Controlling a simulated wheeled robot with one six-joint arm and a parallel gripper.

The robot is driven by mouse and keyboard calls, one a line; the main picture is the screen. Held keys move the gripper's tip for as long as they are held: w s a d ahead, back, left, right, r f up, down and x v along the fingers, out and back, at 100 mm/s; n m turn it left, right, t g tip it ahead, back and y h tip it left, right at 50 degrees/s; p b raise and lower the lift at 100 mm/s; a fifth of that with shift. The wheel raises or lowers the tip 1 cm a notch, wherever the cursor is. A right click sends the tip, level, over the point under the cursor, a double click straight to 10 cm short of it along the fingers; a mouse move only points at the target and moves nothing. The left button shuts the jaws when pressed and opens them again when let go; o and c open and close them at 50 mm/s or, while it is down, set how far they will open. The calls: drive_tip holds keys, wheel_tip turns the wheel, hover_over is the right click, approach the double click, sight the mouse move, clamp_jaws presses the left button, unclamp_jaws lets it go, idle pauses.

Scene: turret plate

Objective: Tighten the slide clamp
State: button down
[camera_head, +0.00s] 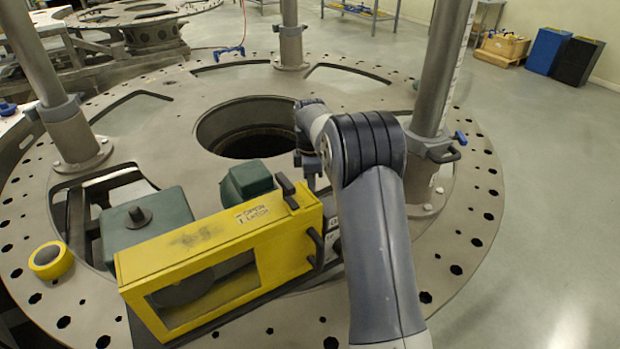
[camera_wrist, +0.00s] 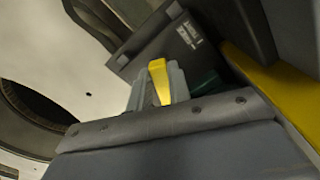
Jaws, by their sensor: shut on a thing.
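My gripper (camera_wrist: 158,84) is shut on a small yellow lever (camera_wrist: 158,68), which shows between its grey fingers in the wrist view. The lever lies close to a dark block (camera_wrist: 160,42) with a pale label; I take these for the slide clamp but cannot tell for sure. In the head view my gripper (camera_head: 308,172) points down beside the far right end of the yellow guard box (camera_head: 210,238), and the lever is hidden there. The box also shows at the right of the wrist view (camera_wrist: 285,85).
The round turret plate (camera_head: 465,225) has a large central hole (camera_head: 215,128) and upright posts. Green housings (camera_head: 145,220) stand beside the guard box. A yellow tape roll (camera_head: 50,260) lies at left.

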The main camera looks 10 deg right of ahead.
drive_tip(key=m, duration=0.4)
drive_tip(key=s+a+m, duration=0.1)
drive_tip(key=m, duration=0.3)
drive_tip(key=m+p, duration=0.1)
drive_tip(key=m, duration=0.3)
drive_tip(key=shift+s+a+m, duration=0.15)
drive_tip(key=shift+s+m, duration=0.15)
drive_tip(key=shift+m, duration=0.1)
idle(0.3)
drive_tip(key=c, duration=1.3)
unclamp_jaws()
wheel_tip(320, 180, up, 11)
drive_tip(key=shift+f+b, duration=0.1)
drive_tip(key=shift+b, duration=0.6)
drive_tip(key=shift+f, duration=0.15)
